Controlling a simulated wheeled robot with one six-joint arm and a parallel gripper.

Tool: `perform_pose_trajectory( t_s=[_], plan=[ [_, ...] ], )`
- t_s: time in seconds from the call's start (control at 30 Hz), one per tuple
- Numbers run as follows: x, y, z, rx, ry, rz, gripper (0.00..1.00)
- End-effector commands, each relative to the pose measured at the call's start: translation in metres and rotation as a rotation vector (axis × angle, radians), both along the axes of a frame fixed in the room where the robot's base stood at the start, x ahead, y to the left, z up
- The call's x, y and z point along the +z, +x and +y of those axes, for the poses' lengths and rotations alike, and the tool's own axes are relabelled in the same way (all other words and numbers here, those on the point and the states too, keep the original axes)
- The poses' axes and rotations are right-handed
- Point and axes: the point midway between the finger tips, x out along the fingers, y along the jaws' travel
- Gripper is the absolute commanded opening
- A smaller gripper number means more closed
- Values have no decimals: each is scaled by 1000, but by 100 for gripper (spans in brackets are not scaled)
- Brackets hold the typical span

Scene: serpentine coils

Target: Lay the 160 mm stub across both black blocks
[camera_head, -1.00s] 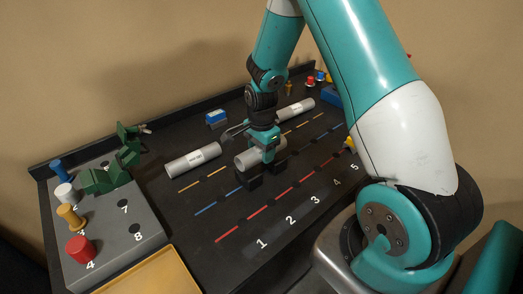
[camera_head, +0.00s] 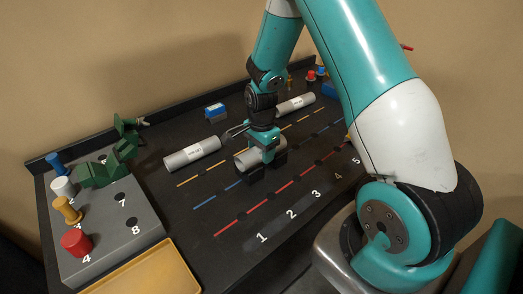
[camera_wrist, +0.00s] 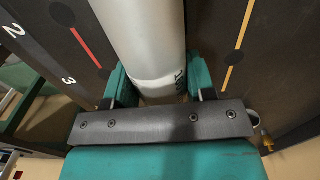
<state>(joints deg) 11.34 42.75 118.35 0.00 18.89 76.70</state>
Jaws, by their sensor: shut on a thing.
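My gripper (camera_head: 264,150) is shut on a light grey stub (camera_head: 246,160), gripping it around its middle. The stub lies level, with its near-left end sticking out of the jaws, over two black blocks (camera_head: 250,176) (camera_head: 280,158). It spans from one block towards the other. I cannot tell whether it touches their tops. In the wrist view the same stub (camera_wrist: 147,45) runs up the picture between the teal fingers, with a printed label partly hidden by the gripper (camera_wrist: 158,92).
Two other grey stubs lie behind, one left (camera_head: 192,154) and one right (camera_head: 296,104). A small blue box (camera_head: 215,113) stands at the back. A grey numbered board (camera_head: 110,215) with coloured pegs and a green clamp is at left, beside a yellow tray (camera_head: 150,272).

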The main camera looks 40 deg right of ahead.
Motion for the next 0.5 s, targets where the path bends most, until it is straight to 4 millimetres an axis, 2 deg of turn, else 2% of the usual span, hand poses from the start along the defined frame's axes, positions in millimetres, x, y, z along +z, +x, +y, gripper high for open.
perform_pose_trajectory(
  t_s=[0.5],
  plan=[
    [-10,0,0,0,0,-1,15]
  ],
)
